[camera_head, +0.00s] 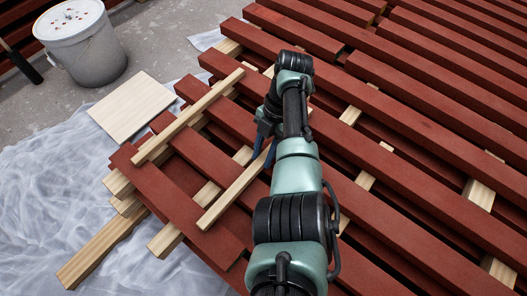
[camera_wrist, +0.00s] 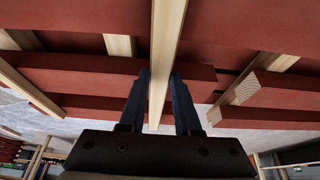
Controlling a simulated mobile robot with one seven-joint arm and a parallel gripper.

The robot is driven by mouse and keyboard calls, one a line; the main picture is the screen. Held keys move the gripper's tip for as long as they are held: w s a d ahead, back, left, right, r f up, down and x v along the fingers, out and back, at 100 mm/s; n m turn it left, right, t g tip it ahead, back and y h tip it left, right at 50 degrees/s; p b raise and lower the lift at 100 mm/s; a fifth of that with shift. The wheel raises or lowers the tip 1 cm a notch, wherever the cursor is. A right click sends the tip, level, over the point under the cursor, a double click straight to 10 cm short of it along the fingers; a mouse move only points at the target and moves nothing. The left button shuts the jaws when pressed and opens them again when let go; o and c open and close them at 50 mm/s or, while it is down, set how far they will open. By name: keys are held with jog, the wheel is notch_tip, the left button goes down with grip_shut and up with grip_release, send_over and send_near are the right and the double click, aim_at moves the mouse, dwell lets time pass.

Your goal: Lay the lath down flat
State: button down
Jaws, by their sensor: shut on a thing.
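The lath (camera_head: 231,194) is a thin strip of pale wood slanting over the dark red battens (camera_head: 185,205) near the middle of the head view. In the wrist view the lath (camera_wrist: 168,35) runs lengthwise between my two blue fingers. My gripper (camera_head: 264,150) is shut on it, and the fingers also show in the wrist view (camera_wrist: 160,76). The lath's far end is hidden behind my arm in the head view. I cannot tell whether its lower end touches the battens.
Another pale strip (camera_head: 190,115) lies across the battens to the left. Pale wooden bearers (camera_head: 100,247) run beneath the battens. A square wooden board (camera_head: 132,106) and plastic sheeting (camera_head: 45,180) lie at left. A grey bucket (camera_head: 90,58) stands at upper left.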

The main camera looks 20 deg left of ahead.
jog(key=c, duration=0.6)
grip_release()
jog(key=shift+r+p, duration=0.3)
jog(key=p+v, duration=0.4)
jog(key=v, duration=0.8)
jog(key=shift+r, duration=0.3)
